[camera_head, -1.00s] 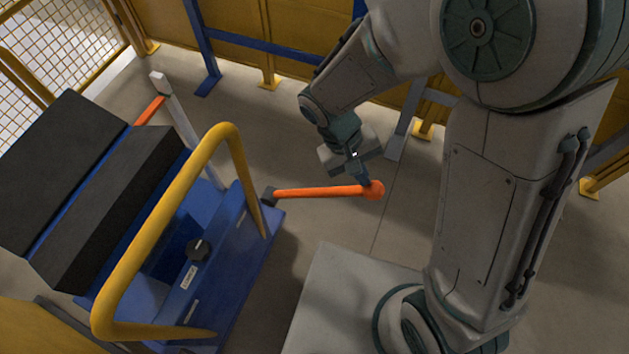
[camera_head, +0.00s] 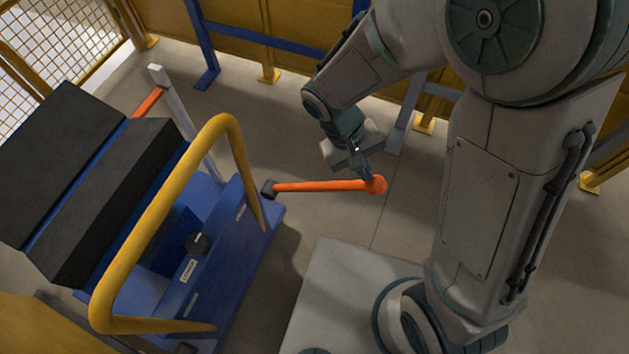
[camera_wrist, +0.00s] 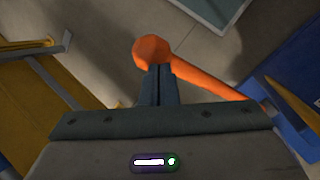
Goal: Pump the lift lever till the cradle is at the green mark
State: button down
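The lift lever (camera_head: 320,186) is an orange bar with a round knob. It sticks out from the blue lift cart (camera_head: 235,235), close to level in the head view. My gripper (camera_head: 368,178) is over the knob end, pointing down. In the wrist view its two fingers (camera_wrist: 158,72) lie together, with nothing seen between them. Their tips overlap the knob (camera_wrist: 150,50) in the picture; I cannot tell whether they touch it. The black cradle (camera_head: 105,200) tops the cart. A pale upright post (camera_head: 180,110) with an orange piece stands behind it.
A yellow bent handle (camera_head: 150,215) rises from the cart beside the cradle. A black dial (camera_head: 197,243) sits on the cart's side. Yellow and blue fencing (camera_head: 270,45) runs along the back. Bare floor lies around the lever.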

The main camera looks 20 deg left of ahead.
aim_at(374, 185)
jog(key=b+x, duration=0.3)
jog(key=x, duration=0.2)
jog(key=shift+d+f+b, duration=0.15)
jog(key=shift+d+b, duration=0.25)
jog(key=shift+d, duration=0.1)
jog(key=shift+d+f, duration=0.2)
jog(key=shift+d, duration=0.05)
jog(key=shift+r, duration=0.1)
jog(key=b+x, duration=0.5)
jog(key=x, duration=0.1)
jog(key=shift+d, duration=0.2)
